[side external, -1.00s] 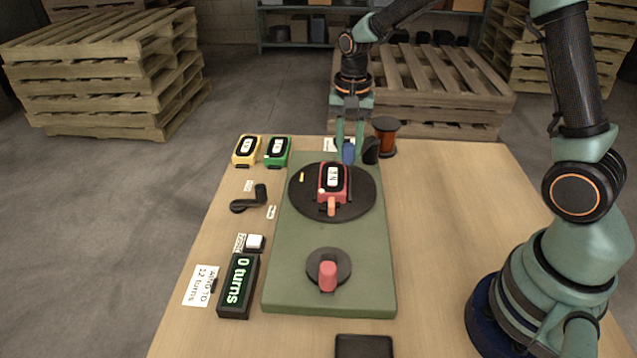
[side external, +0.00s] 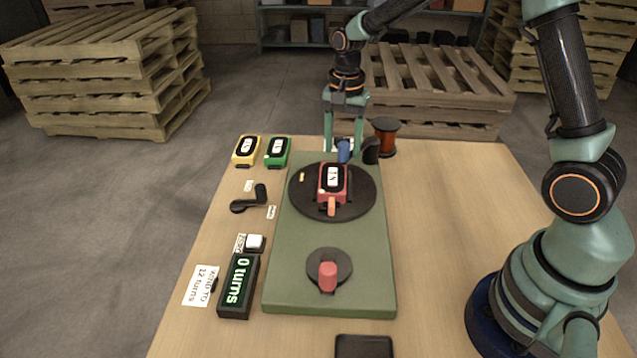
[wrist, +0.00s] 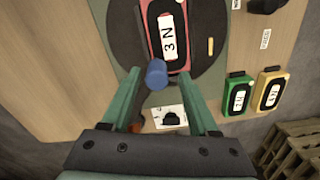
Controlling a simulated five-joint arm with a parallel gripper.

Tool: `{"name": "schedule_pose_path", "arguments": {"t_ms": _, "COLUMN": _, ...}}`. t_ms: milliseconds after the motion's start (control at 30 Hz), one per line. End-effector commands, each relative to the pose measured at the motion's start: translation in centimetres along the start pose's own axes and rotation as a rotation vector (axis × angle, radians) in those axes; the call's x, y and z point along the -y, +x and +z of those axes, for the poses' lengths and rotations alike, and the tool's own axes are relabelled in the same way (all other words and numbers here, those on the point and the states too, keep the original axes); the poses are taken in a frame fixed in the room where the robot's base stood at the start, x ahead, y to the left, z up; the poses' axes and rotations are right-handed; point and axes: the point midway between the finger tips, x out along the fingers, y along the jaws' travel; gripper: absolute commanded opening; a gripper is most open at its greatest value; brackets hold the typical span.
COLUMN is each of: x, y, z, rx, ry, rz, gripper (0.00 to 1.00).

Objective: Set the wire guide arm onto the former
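The former (side external: 331,184) is a red block with a "3 N" label, seated on a black turntable on the green base; it shows at the top of the wrist view (wrist: 168,40). What looks like the wire guide arm is a dark piece (side external: 371,150) with a blue knob (side external: 344,150) behind the turntable's far edge. The blue knob (wrist: 156,73) appears between my fingers in the wrist view, touching neither. My gripper (side external: 343,150) is spread wide around it. Whether the guide arm's tip touches the former cannot be told.
A copper-coloured spool (side external: 385,138) stands right of the guide arm. A red-knobbed crank disc (side external: 328,270) is on the base's near end. Yellow (side external: 246,151) and green (side external: 278,151) blocks, a black crank (side external: 250,200) and a "0 turns" counter (side external: 238,285) lie left.

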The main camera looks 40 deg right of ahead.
Motion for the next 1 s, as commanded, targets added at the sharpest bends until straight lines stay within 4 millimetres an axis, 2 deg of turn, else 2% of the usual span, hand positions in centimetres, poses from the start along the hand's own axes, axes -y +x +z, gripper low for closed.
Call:
{"name": "schedule_pose_path", "arguments": {"t_ms": 233, "x": -0.1, "y": 0.0, "z": 0.1, "rx": 0.003, "ry": -0.001, "rz": 0.005, "gripper": 0.60}}
{"name": "schedule_pose_path", "arguments": {"t_ms": 367, "x": -0.1, "y": -1.0, "z": 0.1, "rx": 0.002, "ry": -0.001, "rz": 0.003, "gripper": 0.60}}
{"name": "schedule_pose_path", "arguments": {"t_ms": 800, "x": 0.0, "y": -9.4, "z": 0.0, "rx": 0.001, "ry": -0.001, "rz": 0.001, "gripper": 0.60}}
{"name": "schedule_pose_path", "arguments": {"t_ms": 1000, "x": 0.0, "y": -11.6, "z": 0.0, "rx": 0.001, "ry": 0.000, "rz": 0.002, "gripper": 0.60}}
